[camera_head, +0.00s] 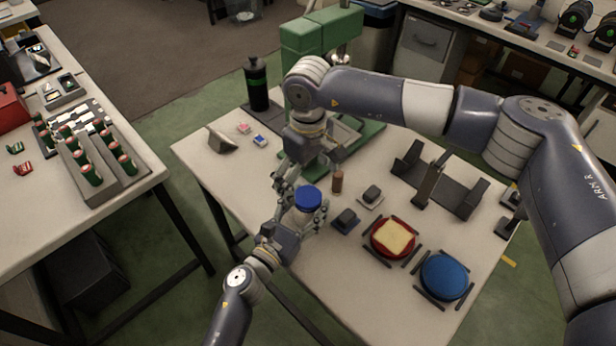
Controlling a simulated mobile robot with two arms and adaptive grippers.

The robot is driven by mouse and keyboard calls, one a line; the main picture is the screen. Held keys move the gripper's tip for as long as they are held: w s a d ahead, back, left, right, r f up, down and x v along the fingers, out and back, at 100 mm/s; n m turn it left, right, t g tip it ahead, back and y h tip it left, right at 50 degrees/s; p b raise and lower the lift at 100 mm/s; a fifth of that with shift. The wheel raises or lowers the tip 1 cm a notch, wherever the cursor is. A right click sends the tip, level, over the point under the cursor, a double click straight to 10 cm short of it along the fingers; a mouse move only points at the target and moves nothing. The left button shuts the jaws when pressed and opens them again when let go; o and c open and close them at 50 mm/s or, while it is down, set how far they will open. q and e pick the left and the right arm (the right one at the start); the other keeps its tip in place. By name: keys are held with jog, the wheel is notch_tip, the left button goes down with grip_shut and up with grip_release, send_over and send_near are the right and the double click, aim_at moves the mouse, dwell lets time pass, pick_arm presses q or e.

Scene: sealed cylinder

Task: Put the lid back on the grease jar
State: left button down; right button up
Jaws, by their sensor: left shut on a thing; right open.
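The grease jar (301,217) is a small pale jar near the table's left front edge. A blue lid (308,197) covers its top; I cannot tell whether it is fully seated. My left gripper (305,222) comes from below and is shut on the jar, its fingers around the pale body. My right gripper (286,188) hangs just left of and behind the lid with its fingers open. Its fingers are close to the lid; whether they touch it is unclear. The jar's lower part is hidden by the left gripper.
A red dish with a yellowish pad (396,237) and a blue dish (445,276) lie to the right. Small dark blocks (346,218), a brown cylinder (337,181) and a dark stand (432,185) are nearby. A black bottle (257,84) and green press (318,32) stand behind.

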jog(key=shift+r, duration=0.15)
notch_tip(320, 180, up, 12)
dwell(0.4)
pick_arm(q)
jog(key=shift+c, duration=2.4)
grip_release()
jog(key=shift+s+a+f, duration=0.1)
jog(key=shift+s+a, duration=0.2)
jog(key=shift+s, duration=0.15)
jog(key=v, duration=1.1)
jog(key=shift+d, duration=0.1)
